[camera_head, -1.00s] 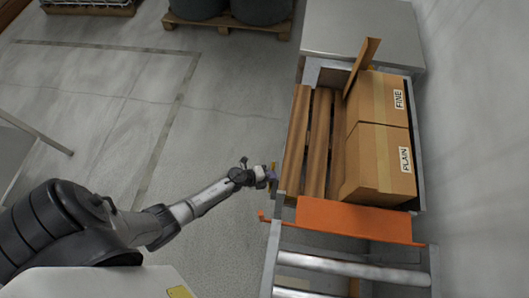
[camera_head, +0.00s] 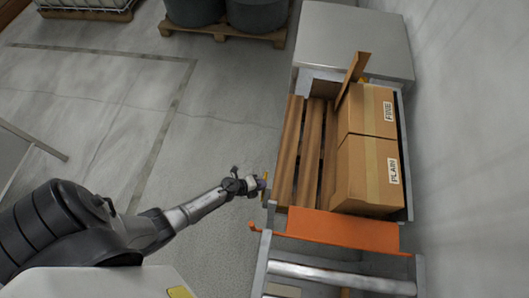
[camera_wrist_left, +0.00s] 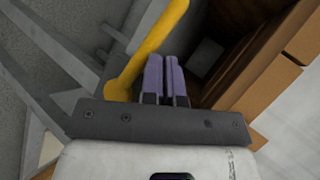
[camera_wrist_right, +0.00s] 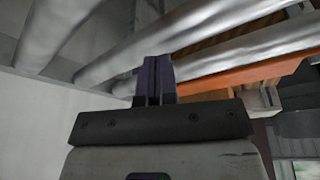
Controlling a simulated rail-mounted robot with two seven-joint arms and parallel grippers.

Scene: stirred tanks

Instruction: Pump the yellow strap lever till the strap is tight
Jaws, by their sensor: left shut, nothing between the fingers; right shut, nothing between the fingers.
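The yellow lever (camera_wrist_left: 148,48) shows in the left wrist view as a bar slanting up and right from a rounded end. My left gripper (camera_wrist_left: 167,60) is shut and empty, its purple fingers close together just right of the lever. I cannot tell whether they touch it. In the head view my left gripper (camera_head: 262,184) is at the left side of the conveyor frame, where the lever is too small to make out well. My right gripper (camera_wrist_right: 155,60) is shut and empty near metal rollers in the right wrist view; the head view does not show it. I cannot make out the strap.
Two cardboard boxes, marked FINE (camera_head: 372,110) and PLAIN (camera_head: 368,172), sit on wooden slats (camera_head: 308,150). An orange plate (camera_head: 345,229) and metal rollers (camera_head: 340,277) lie on the near side. The floor left of the frame is clear.

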